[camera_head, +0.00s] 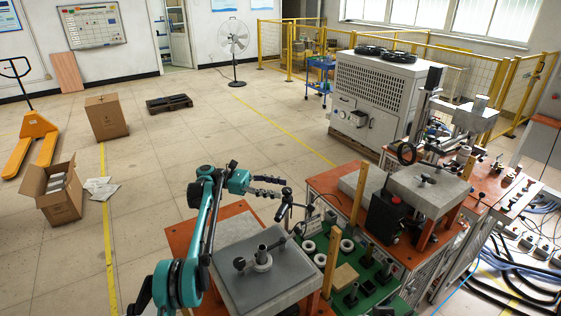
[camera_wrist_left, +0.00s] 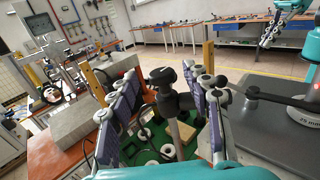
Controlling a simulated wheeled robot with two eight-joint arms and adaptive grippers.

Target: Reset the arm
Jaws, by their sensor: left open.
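My left arm comes in from the left in the head view, its teal links bent over the orange workbench (camera_head: 176,237). My left gripper (camera_head: 282,186) is open above the back of the bench, pointing right. In the left wrist view its two padded fingers (camera_wrist_left: 167,100) stand wide apart. A black-knobbed upright rod (camera_wrist_left: 165,78) appears in the gap between them; I cannot tell its depth. Nothing is visibly gripped. At the upper right of the left wrist view, a small teal-and-grey gripper (camera_wrist_left: 269,36), apparently my right one, hangs clear of the bench; its fingers are too small to read.
A grey plate (camera_head: 285,285) with a black-handled post lies below the left arm. A grey-block machine (camera_head: 428,187) stands right. Open floor (camera_head: 200,140) lies behind.

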